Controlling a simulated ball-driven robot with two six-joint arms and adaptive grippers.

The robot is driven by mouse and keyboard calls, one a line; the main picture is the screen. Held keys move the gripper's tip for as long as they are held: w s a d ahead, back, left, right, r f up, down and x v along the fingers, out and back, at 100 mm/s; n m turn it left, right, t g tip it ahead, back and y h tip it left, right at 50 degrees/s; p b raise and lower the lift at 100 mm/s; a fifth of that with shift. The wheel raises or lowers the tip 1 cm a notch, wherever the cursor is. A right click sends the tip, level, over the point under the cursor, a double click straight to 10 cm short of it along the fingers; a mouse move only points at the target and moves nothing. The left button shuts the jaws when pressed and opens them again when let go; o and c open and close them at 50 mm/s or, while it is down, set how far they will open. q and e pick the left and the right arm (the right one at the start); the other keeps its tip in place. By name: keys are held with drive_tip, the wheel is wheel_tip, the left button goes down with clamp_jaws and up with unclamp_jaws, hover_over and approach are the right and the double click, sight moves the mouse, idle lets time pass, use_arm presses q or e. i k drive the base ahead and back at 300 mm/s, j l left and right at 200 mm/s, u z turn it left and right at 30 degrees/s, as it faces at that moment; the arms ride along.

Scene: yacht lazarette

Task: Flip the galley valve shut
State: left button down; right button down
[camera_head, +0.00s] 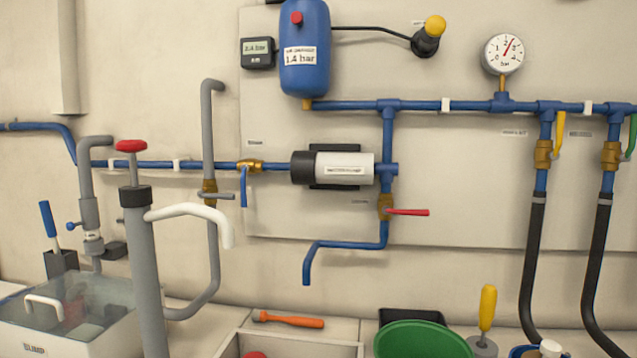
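Several valves with coloured levers sit on the blue pipework; their small labels are too small to read, so I cannot tell which one is the galley valve. A brass valve with a yellow lever (560,133) is at the right, its lever standing roughly upright beside the pipe. A brass valve with a green lever (631,136) is at the far right edge, its lever also roughly upright and partly cut off. A red lever (408,212) points sideways to the right below the pump. A blue lever (243,187) hangs down left of the pump. Neither gripper is in view.
A pump (345,168), blue tank (304,55) and gauge (503,54) are wall-mounted. Black hoses (532,265) drop at the right. A screwdriver (487,310) and green bowl (420,341) occupy the front.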

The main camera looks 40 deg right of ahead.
sight(555, 155)
drive_tip(key=z, duration=2.4)
